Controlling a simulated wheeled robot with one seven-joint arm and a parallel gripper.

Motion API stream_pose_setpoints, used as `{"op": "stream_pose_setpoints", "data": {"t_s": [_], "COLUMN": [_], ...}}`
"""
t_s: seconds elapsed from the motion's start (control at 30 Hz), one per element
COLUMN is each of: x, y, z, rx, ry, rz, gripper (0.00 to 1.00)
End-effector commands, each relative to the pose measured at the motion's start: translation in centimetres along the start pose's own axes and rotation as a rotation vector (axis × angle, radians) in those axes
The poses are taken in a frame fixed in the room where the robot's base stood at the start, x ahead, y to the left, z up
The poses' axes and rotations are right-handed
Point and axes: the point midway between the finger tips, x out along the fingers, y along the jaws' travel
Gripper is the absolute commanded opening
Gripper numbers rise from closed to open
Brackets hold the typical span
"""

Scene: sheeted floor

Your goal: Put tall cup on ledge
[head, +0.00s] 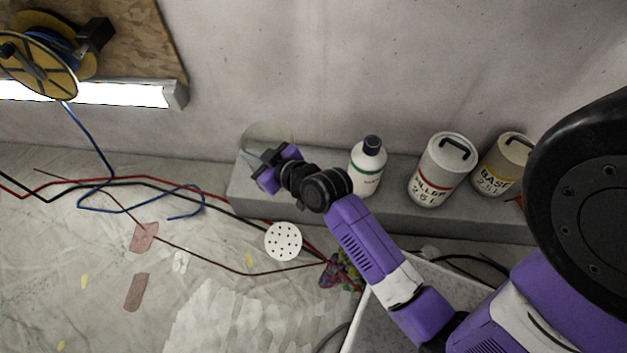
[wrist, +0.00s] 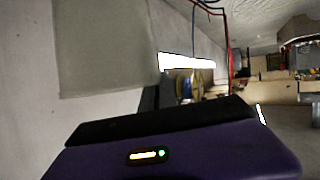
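A faint clear shape that looks like the tall cup (head: 268,131) shows at the left end of the ledge, right at my gripper's tip. In the wrist view a pale see-through panel (wrist: 108,50), probably its side, stands beyond the dark edge of my gripper. My gripper (head: 259,157) is over the ledge's left end. Its fingers are small and partly hidden, so I cannot tell whether they hold the cup or whether its base touches the ledge. The grey ledge (head: 400,211) runs along the wall.
A white bottle with a dark cap (head: 367,168) stands on the ledge right of my gripper. Farther right are a filler can (head: 440,170) and a base can (head: 503,160). Cables (head: 120,181) and a white perforated disc (head: 283,241) lie in front. A cable reel (head: 40,62) is upper left.

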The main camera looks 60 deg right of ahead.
Motion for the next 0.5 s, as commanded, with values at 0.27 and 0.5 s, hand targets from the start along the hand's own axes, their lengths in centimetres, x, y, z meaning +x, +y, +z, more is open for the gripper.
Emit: {"op": "stream_pose_setpoints", "data": {"t_s": [0.27, 0.5], "x": [0.0, 0.1], "y": [12.5, 15.5], "z": [0.8, 2.4], "rx": [0.08, 0.104], "ry": [-0.009, -0.01], "rz": [0.175, 0.219], "gripper": [0.0, 0.0]}}
